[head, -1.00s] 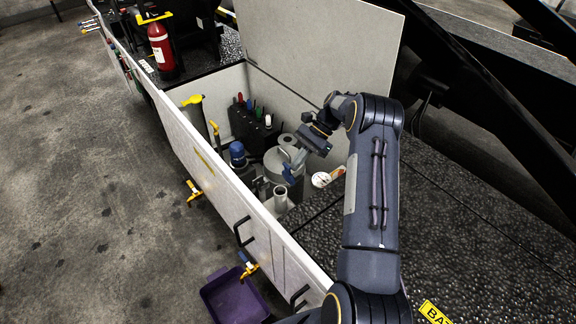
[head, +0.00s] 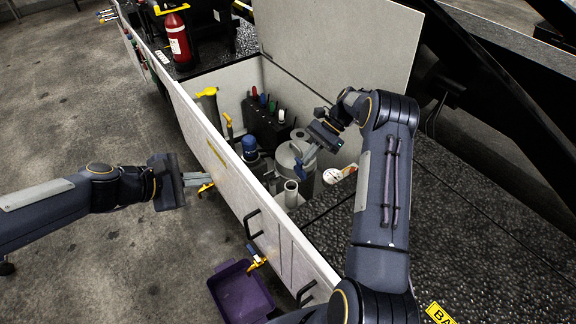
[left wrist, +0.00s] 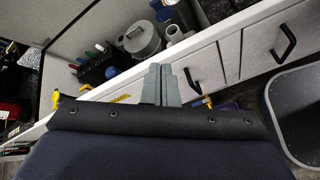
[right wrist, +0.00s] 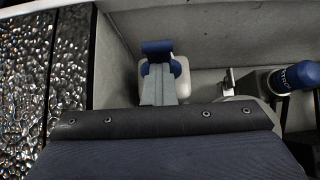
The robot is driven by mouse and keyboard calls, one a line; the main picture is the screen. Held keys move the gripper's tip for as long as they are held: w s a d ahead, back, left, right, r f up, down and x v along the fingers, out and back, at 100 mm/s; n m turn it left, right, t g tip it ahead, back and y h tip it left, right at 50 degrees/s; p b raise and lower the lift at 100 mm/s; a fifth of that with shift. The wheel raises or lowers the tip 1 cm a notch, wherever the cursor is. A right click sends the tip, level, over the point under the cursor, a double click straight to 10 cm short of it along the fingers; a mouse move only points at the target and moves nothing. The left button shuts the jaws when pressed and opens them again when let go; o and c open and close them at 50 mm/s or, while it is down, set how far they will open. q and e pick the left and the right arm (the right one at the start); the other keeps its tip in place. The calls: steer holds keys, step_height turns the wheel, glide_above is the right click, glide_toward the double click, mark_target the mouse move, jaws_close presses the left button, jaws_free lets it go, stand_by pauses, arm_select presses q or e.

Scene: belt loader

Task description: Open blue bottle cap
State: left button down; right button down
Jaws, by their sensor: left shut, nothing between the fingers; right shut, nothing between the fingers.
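The blue cap (head: 249,143) sits on an upright bottle inside the open compartment. It shows at the right of the right wrist view (right wrist: 296,78) and near the middle of the left wrist view (left wrist: 111,73). My left gripper (head: 207,178) is shut and empty outside the white front panel, apart from the cap. My right gripper (head: 304,160) is shut and empty over the compartment, to the right of the cap. Its fingertips are close to a blue handle-like part (right wrist: 157,47); I cannot tell whether they touch.
The white front panel (head: 228,177) stands between my left gripper and the bottle. A grey canister (head: 291,154), an open pipe (head: 290,192) and a black box (head: 264,124) crowd the compartment. A purple bin (head: 240,292) stands outside. The raised lid (head: 340,55) is behind.

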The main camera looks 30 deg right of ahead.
arm_select(q)
steer(key=w+d+f+n+h, duration=0.2)
steer(key=d+f+n, duration=0.5)
steer(key=d+f, duration=0.45)
glide_toward(298, 162)
steer(key=w+d+f, duration=0.1)
steer(key=d+f, duration=0.3)
steer(key=shift+w+d+r+g, duration=0.1)
steer(key=shift+d+g, duration=0.1)
steer(key=shift+d, duration=0.2)
steer(key=shift+w+d+r+g, duration=0.1)
steer(key=shift+d+g, duration=0.1)
steer(key=shift+d, duration=0.25)
steer(key=shift+d+r, duration=0.3)
steer(key=shift+d, duration=0.45)
arm_select(e)
steer(key=shift+a, duration=0.1)
steer(key=c, duration=2.1)
jaws_free()
steer(key=shift+a, duration=0.1)
steer(key=shift+c, duration=0.2)
steer(key=o, duration=1)
steer(key=shift+a, duration=0.1)
steer(key=shift+c, duration=0.2)
steer(key=shift+d, duration=0.2)
